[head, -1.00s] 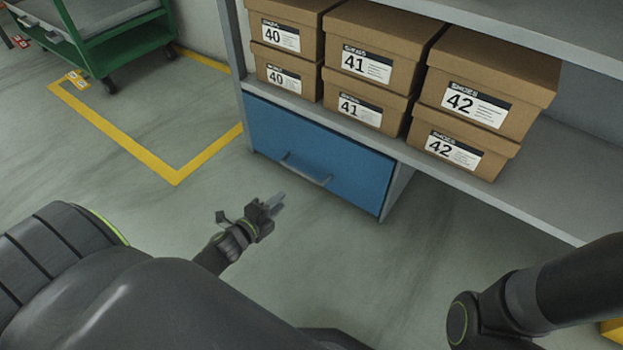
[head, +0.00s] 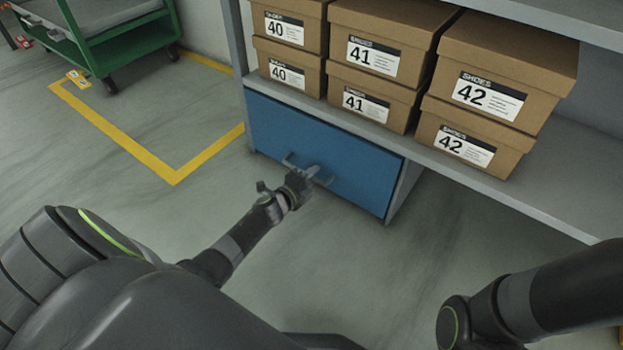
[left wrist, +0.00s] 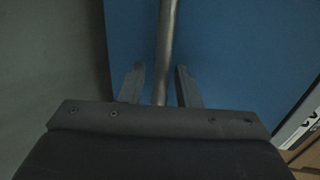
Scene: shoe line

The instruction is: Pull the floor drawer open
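The floor drawer (head: 350,178) is a blue front under the shelf, flush with the grey frame, and looks shut. Its grey bar handle (head: 321,180) runs across the middle of the front. My left gripper (head: 308,175) is at the handle and hides part of it. In the left wrist view the handle bar (left wrist: 166,50) passes between the two fingers of the left gripper (left wrist: 161,85), with a gap on each side, so the gripper is open around it. The drawer's blue front (left wrist: 230,45) fills most of that view. My right gripper is not in view.
Shoe boxes (head: 374,55) marked 40, 41 and 42 stand stacked on the shelf (head: 560,190) above the drawer. A green cart (head: 125,45) stands at the back left, near yellow floor lines (head: 120,138). The floor in front of the drawer is clear.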

